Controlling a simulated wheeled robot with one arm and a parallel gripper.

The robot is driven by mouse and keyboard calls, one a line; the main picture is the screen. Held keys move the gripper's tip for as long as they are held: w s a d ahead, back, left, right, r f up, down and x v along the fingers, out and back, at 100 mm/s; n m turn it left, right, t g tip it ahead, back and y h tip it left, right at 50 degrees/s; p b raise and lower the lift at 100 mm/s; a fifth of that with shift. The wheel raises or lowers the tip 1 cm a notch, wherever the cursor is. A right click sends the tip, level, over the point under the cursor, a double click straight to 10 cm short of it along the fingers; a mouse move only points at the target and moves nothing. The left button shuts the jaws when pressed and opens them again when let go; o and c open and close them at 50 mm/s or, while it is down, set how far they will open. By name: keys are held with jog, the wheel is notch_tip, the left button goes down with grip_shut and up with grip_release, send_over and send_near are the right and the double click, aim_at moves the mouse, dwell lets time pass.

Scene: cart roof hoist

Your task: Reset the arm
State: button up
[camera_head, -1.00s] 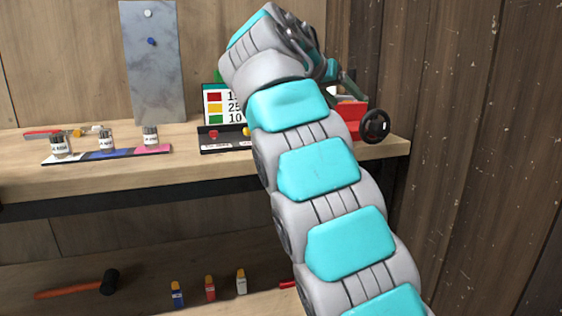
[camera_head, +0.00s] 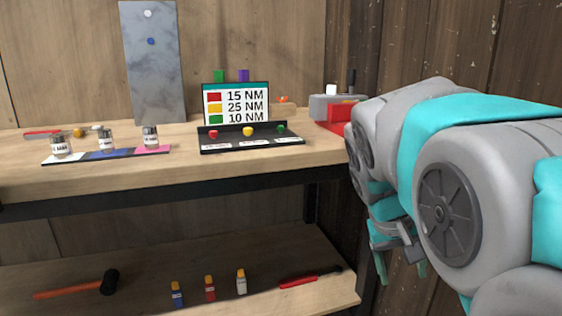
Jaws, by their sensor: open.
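My arm fills the right side of the head view, folded in close, with large grey links and teal pads. My gripper (camera_head: 402,266) hangs below the arm, fingers pointing down, to the right of the workbench's front leg. It is open, with nothing seen between the fingers. It is apart from the bench and its things. Part of the gripper is hidden behind my own arm links.
The workbench (camera_head: 240,172) holds a torque sign (camera_head: 237,103), jars on a coloured strip (camera_head: 107,154) and a red vise-like object (camera_head: 345,115). The lower shelf holds a hammer (camera_head: 75,286), small bottles (camera_head: 210,288) and a red-handled tool (camera_head: 310,278). A wooden wall stands at right.

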jog(key=s+a+f+g+y, duration=0.1)
jog(key=s+a+f+y, duration=0.1)
jog(key=s+f, duration=0.5)
jog(key=s+a+f+n+g+y, duration=0.1)
jog(key=s+a+f, duration=0.3)
jog(key=s+f, duration=0.4)
jog(key=s+g+y, duration=0.1)
jog(key=s, duration=0.6)
jog(key=shift+s+a, duration=0.25)
jog(key=shift+r, duration=0.1)
jog(key=shift+c, duration=0.5)
